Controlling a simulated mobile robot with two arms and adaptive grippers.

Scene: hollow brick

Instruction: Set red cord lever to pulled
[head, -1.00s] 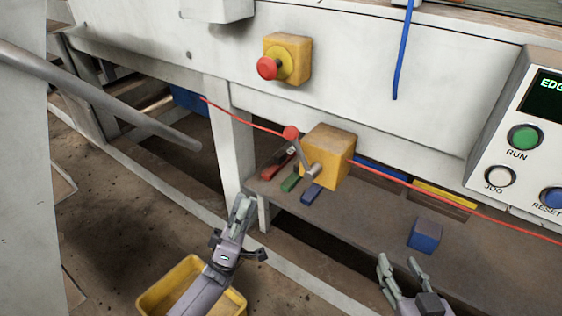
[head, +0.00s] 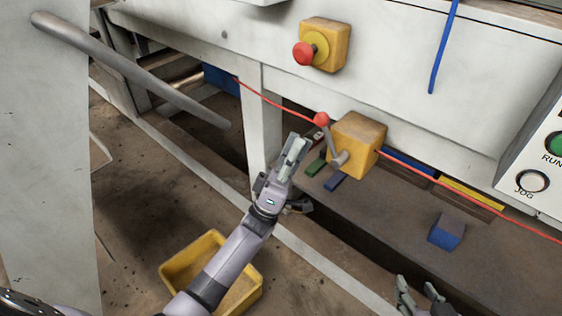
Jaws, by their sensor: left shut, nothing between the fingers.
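The red cord (head: 274,100) runs across the front of the machine to a yellow box (head: 358,143) and on to the right. The lever (head: 332,141) on that box is a short grey arm with a red ball knob (head: 321,119) at its upper end. The lever leans up and to the left. My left gripper (head: 296,147) is shut and empty, just left of and below the knob, apart from it as far as I can tell. My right gripper (head: 414,290) is at the bottom edge, partly cut off; its fingers look apart.
A yellow bin (head: 178,272) stands on the floor below my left arm. A blue block (head: 446,231) and small green (head: 316,165) and blue (head: 334,181) pieces lie on the shelf. A red emergency button (head: 303,53) is above; a grey rail (head: 130,72) is at left.

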